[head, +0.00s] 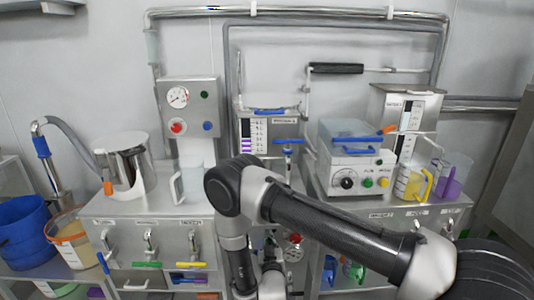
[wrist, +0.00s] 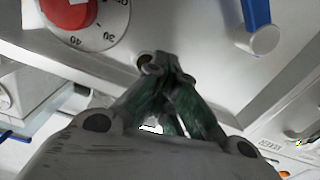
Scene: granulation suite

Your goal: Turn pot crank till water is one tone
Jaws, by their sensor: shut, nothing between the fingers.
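A steel pot (head: 132,165) stands on the left counter, its inside not visible. A bar with a black grip (head: 336,69) runs level above the middle equipment; I cannot tell whether it is the pot's crank. No water surface can be made out. My gripper (wrist: 165,62) is shut and empty in the wrist view, its dark green fingertips together beside a small round metal piece (wrist: 148,64) on a steel panel. I cannot tell whether they touch it. In the head view my arm reaches down at the middle and hides part of the cabinet front.
In the wrist view a red knob (wrist: 68,10) on a numbered dial and a blue lever (wrist: 257,22) are close to my fingers. In the head view, a boxy machine (head: 355,165) and a yellow-handled jug (head: 411,182) stand right; a blue bucket (head: 25,230) stands left.

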